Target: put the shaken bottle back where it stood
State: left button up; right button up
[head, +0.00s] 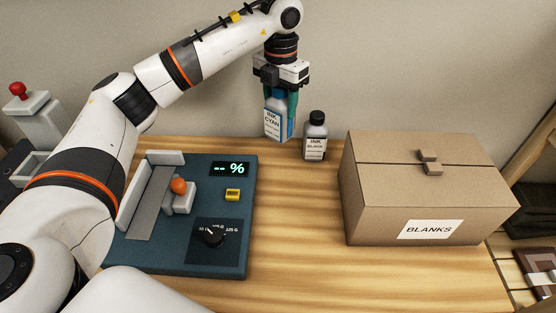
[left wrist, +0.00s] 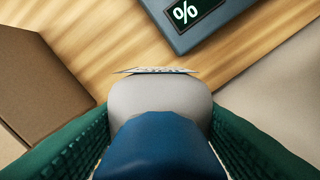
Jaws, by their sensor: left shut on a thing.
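The ink cyan bottle (head: 275,120) has a white and blue label and hangs upright, slightly tilted, in my left gripper (head: 280,98). The green fingers are shut on its upper part. In the left wrist view, the bottle's blue cap (left wrist: 160,150) and pale shoulder (left wrist: 160,98) fill the space between the fingers. The bottle is near the back edge of the wooden table (head: 290,220); whether its base touches the table I cannot tell. The ink black bottle (head: 315,140) stands upright just to its right. My right gripper is not in view.
A teal device (head: 230,262) with a "-- %" display, orange knob and dial sits left of centre. A cardboard box (head: 385,200) labelled BLANKS stands at the right. The table between them is clear. A wall (head: 400,60) rises behind the table.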

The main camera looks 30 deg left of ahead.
aim_at(278, 126)
pick_arm(q)
jog(key=n, duration=0.1)
jog(key=w+n, duration=0.1)
jog(key=a+n+b, duration=0.1)
jog(key=n, duration=0.1)
jog(key=shift+w+r, duration=0.15)
jog(key=shift+w, duration=0.1)
jog(key=n, duration=0.3)
jog(key=shift+w+a+r+b, duration=0.15)
jog(key=shift+w+a+b, duration=0.2)
jog(key=shift+w, duration=0.05)
notch_tip(278, 126, down, 10)
jog(key=shift+r, duration=0.25)
jog(key=shift+f, duration=0.1)
jog(key=shift+f, duration=0.1)
jog(key=o, duration=1.4)
jog(key=shift+f, duration=0.1)
notch_tip(278, 126, up, 12)
jog(key=shift+r, duration=0.2)
